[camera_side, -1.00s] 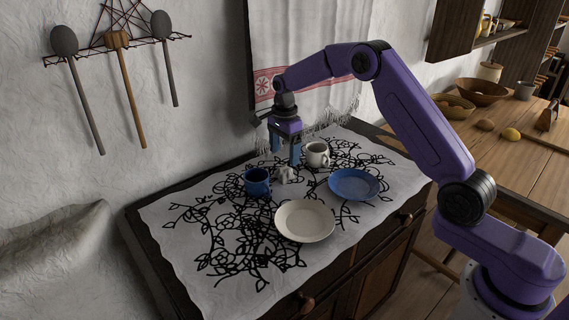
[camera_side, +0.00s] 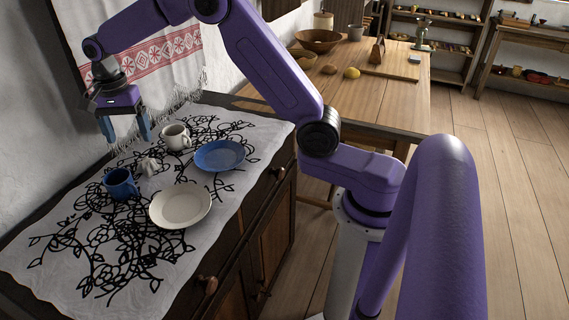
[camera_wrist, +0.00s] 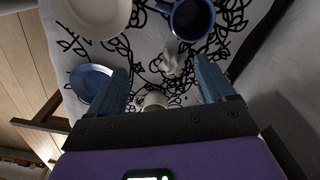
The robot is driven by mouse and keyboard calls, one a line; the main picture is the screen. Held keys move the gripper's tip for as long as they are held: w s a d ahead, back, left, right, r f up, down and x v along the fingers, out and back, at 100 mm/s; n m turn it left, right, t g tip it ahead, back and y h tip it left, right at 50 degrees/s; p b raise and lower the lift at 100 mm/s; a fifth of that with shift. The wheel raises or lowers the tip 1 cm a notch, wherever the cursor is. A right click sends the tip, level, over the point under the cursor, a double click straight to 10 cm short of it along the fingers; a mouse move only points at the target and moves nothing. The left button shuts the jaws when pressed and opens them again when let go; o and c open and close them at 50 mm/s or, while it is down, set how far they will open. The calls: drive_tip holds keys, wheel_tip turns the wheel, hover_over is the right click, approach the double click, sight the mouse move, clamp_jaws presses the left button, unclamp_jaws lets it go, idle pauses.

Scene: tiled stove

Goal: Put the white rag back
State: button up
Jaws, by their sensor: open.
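The white rag (camera_side: 150,166) is a small crumpled cloth on the patterned cover of the cabinet, between the blue mug (camera_side: 121,184) and the white mug (camera_side: 175,137). It also shows in the wrist view (camera_wrist: 171,64), ahead of the fingers. My gripper (camera_side: 128,138) is open and empty. It hangs above the back part of the cabinet, apart from the rag, to its upper left in the side view. In the wrist view its two blue fingers (camera_wrist: 162,75) stand wide apart.
A white plate (camera_side: 180,206) and a blue plate (camera_side: 220,155) lie in front of the mugs. A red-and-white towel (camera_side: 165,62) hangs on the wall behind my gripper. A wooden table (camera_side: 340,105) with bowls stands behind at the right. The cover's front left is clear.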

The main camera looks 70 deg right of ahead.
drive_tip(key=s+a+r+n, duration=0.2)
drive_tip(key=s+a+n, duration=0.1)
drive_tip(key=s+n, duration=0.55)
drive_tip(key=s+a+r+n, duration=0.1)
drive_tip(key=s+a+n, duration=0.3)
drive_tip(key=s, duration=0.8)
drive_tip(key=s+d+f+n, duration=0.1)
drive_tip(key=s+d+n, duration=0.3)
drive_tip(key=s, duration=0.5)
drive_tip(key=s+d+f+n, duration=0.1)
drive_tip(key=s+d+n, duration=0.3)
drive_tip(key=s+n, duration=0.5)
drive_tip(key=shift+s+d+f, duration=0.25)
drive_tip(key=shift+s+f, duration=0.1)
drive_tip(key=shift+s, duration=0.45)
